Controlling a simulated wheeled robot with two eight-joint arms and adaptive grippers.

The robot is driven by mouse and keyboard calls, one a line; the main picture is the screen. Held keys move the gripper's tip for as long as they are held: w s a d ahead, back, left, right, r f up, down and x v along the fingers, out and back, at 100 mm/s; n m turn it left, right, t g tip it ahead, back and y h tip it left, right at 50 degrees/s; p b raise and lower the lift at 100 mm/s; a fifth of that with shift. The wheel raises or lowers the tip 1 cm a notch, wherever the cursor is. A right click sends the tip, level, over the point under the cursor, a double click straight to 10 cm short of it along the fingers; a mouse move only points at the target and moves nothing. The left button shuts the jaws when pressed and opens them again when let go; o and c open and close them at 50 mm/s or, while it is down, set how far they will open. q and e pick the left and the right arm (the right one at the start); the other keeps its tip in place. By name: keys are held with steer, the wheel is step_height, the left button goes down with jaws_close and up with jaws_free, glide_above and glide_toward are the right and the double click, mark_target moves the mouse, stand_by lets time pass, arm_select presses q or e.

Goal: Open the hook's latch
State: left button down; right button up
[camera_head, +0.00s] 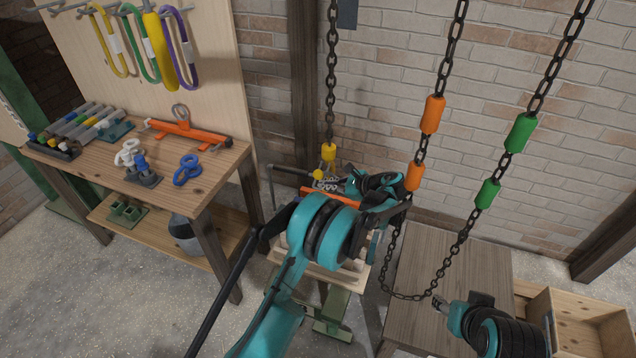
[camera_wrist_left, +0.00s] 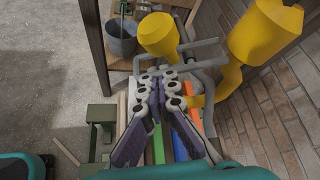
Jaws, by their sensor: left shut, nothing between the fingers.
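The yellow hook (camera_head: 328,152) hangs at the lower end of the left chain. In the left wrist view its yellow body (camera_wrist_left: 262,42) is at the upper right. A rounded yellow knob (camera_wrist_left: 157,35) and grey bent bars (camera_wrist_left: 185,58) show beside it; I cannot tell for certain which part is the latch. The yellow knob also shows in the head view (camera_head: 318,174). My left gripper (camera_wrist_left: 163,82) is shut and empty, with its fingertips just below the knob and close to the bars; contact is unclear. My right gripper (camera_head: 440,303) is low at the right, away from the hook.
Chains with orange (camera_head: 432,114) and green (camera_head: 521,132) sleeves hang right of the hook. A wooden workbench (camera_head: 215,168) with clamps and shackles stands left. A grey-brown table (camera_head: 450,262) and a wooden crate (camera_head: 590,318) stand right. The brick wall is close behind.

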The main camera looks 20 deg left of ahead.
mark_target(321, 174)
arm_select(q)
step_height(321, 174, up, 7)
steer(key=m+g+p, duration=0.2)
steer(key=p, duration=0.1)
steer(key=shift+d+f, duration=0.15)
steer(key=shift+f, duration=0.05)
arm_select(e)
steer(key=shift+a+r, duration=0.15)
steer(key=shift+r, duration=0.65)
steer(key=shift+a+r, duration=0.15)
steer(key=shift+r, duration=0.6)
arm_select(q)
steer(key=shift+s, duration=0.1)
steer(key=shift+r, duration=0.15)
